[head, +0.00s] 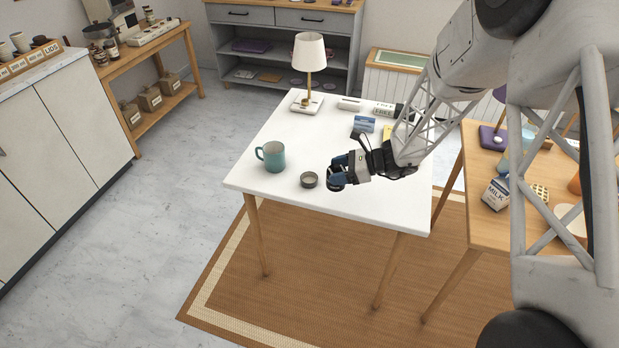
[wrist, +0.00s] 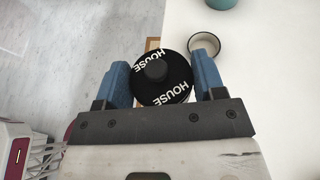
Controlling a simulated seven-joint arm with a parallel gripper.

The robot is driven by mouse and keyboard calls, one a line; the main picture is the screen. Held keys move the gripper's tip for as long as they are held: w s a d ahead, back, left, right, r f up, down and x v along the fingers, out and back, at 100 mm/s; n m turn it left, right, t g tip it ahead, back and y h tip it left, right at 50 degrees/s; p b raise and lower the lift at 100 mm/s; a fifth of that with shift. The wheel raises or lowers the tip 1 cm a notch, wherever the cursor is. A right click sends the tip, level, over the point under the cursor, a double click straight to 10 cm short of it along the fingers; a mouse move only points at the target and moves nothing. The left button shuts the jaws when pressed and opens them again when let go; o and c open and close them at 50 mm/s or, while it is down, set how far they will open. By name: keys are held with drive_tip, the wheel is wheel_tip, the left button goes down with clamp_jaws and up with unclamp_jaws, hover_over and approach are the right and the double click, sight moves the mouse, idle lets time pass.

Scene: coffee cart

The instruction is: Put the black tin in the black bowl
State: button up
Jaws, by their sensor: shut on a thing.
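The black tin (wrist: 160,77) has a round knob on its lid and white "HOUSE" lettering. My gripper (wrist: 163,75) is shut on it, with a blue finger on each side. In the head view my gripper (head: 341,172) is near the front edge of the white table, and the tin (head: 334,181) is mostly hidden by the fingers. The small dark bowl (head: 309,180) stands on the table just left of my gripper. In the wrist view the bowl (wrist: 205,38) is ahead and to the right, apart from the tin, and looks empty.
A teal mug (head: 272,157) stands left of the bowl on the white table (head: 255,187). A lamp (head: 309,60), a blue-and-white box (head: 364,124) and other small items stand farther back. A wooden table (head: 480,232) with a milk carton (head: 496,193) is at the right.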

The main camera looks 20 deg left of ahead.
drive_tip(key=s+a+n+g, duration=0.1)
drive_tip(key=s+a, duration=0.1)
drive_tip(key=s, duration=0.6)
drive_tip(key=shift+s+r+g, duration=0.3)
drive_tip(key=shift+r, duration=0.15)
drive_tip(key=shift+w, duration=0.1)
drive_tip(key=w+a+f, duration=0.1)
drive_tip(key=w+a, duration=0.7)
drive_tip(key=w, duration=0.5)
drive_tip(key=shift+w+f, duration=0.25)
drive_tip(key=shift+w, duration=0.05)
drive_tip(key=shift+a, duration=0.1)
drive_tip(key=shift+f, duration=1.75)
drive_tip(key=shift+f, duration=0.2)
drive_tip(key=o, duration=1)
